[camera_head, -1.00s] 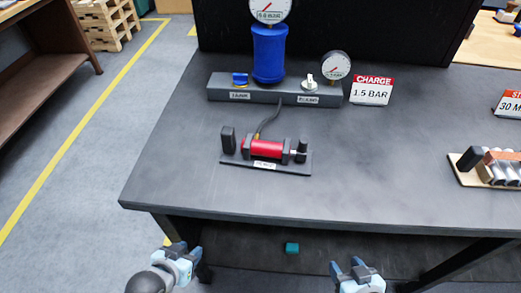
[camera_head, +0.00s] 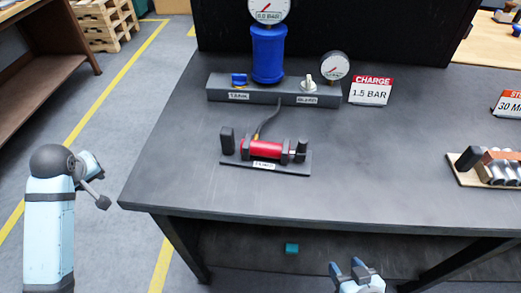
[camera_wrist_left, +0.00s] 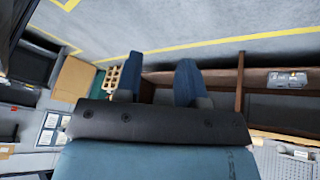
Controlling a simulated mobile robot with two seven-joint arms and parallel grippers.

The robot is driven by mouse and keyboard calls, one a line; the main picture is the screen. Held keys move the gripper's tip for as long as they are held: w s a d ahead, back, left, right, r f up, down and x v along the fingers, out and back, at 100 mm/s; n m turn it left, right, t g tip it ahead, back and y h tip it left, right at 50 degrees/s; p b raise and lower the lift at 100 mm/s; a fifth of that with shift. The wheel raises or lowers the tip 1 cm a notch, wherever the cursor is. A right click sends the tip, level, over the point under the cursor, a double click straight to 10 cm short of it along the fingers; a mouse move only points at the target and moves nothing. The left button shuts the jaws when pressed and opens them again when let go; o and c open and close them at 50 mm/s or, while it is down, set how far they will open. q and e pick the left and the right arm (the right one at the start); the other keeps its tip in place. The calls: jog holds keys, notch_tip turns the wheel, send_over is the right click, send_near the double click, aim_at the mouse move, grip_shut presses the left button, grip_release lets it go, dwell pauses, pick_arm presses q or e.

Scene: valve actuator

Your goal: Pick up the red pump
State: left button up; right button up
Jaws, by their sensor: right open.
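The red pump (camera_head: 262,149) is a small red cylinder lying between black blocks on a dark base plate, near the left front of the grey table. A dark hose runs from it toward the manifold behind. My left arm is raised at the left, beyond the table's left edge and well apart from the pump. In the left wrist view my left gripper (camera_wrist_left: 158,77) has its two blue fingers spread, with nothing between them. My right gripper (camera_head: 347,268) is at the bottom, in front of the table edge and below its top, open and empty.
Behind the pump, a grey manifold (camera_head: 273,94) carries a blue cylinder (camera_head: 268,54) and a round gauge (camera_head: 335,66). A charge sign (camera_head: 371,91) stands to its right. A board with metal cylinders (camera_head: 489,168) lies far right. The table's front middle is clear.

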pick_arm(q)
jog(key=w+d+r+m+t+h, duration=0.3)
jog(key=w+d+r+h, duration=0.1)
jog(key=w+d+r, duration=0.85)
notch_tip(320, 180, up, 5)
jog(key=m+g+y, duration=0.1)
jog(key=m+g, duration=0.6)
jog(key=g, duration=0.1)
send_over(228, 142)
jog(key=w, duration=0.2)
jog(key=shift+s+a+f, duration=0.1)
jog(key=shift+s, duration=0.1)
notch_tip(228, 142, down, 12)
jog(key=shift+s+a, duration=0.1)
jog(key=shift+a, duration=0.05)
grip_shut()
